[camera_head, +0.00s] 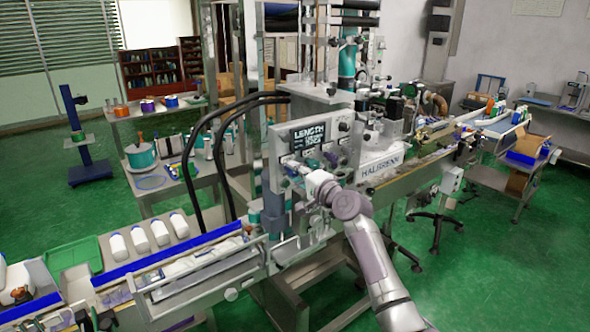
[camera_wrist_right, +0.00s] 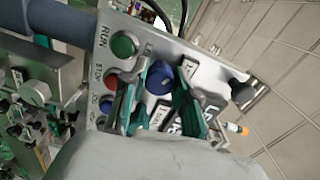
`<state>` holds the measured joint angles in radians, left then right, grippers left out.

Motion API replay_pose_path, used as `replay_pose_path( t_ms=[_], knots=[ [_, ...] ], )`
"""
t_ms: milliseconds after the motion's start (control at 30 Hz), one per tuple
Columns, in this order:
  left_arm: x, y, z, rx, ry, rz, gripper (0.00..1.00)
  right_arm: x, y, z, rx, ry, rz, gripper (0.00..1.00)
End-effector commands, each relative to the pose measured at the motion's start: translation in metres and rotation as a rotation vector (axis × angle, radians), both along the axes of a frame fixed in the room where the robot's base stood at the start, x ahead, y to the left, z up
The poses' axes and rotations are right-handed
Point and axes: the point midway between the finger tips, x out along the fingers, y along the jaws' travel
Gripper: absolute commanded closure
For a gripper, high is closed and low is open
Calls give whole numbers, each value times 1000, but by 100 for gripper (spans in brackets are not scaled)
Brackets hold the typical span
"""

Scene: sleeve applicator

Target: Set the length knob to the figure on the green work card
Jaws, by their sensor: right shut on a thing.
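The control panel (camera_head: 283,140) of the sleeve machine carries a dark sign (camera_head: 308,138) headed LENGTH; its smaller lines are too fine to read. My right gripper (camera_head: 290,168) is at the panel's face, below the sign. In the right wrist view, the teal fingers of the right gripper (camera_wrist_right: 168,98) are closed on either side of a blue knob (camera_wrist_right: 159,76), under a partly hidden label starting "LE". The fingers hide part of the panel and its lettering, so the knob's setting cannot be read. I cannot make out the green work card. My left gripper is not in view.
Beside the knob are a green RUN button (camera_wrist_right: 124,45), a red STOP button (camera_wrist_right: 110,80) and a small blue button (camera_wrist_right: 105,107). A conveyor (camera_head: 195,275) with blue rails runs at the lower left. Black hoses (camera_head: 190,165) arch left of the panel.

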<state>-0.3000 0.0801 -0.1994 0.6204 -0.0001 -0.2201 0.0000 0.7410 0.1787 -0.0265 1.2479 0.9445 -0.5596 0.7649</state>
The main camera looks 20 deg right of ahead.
Motion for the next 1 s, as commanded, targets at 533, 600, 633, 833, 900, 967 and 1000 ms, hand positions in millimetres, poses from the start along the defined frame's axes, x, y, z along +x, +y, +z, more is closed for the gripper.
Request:
replay_pose_path(
  t_ms=[533,600,633,833,900,967,1000],
  knots=[
    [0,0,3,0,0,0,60,0,-1,1,40,12,-1,100],
    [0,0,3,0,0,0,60,0,-1,1,39,12,-1,100],
    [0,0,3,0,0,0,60,0,-1,1,39,12,-1,68],
    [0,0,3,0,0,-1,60,0,0,1,39,13,-1,45],
    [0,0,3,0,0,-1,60,0,0,0,38,13,-1,45],
    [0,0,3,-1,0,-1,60,0,0,0,38,13,0,45],
    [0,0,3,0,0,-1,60,0,0,0,38,13,0,45]
  ],
)
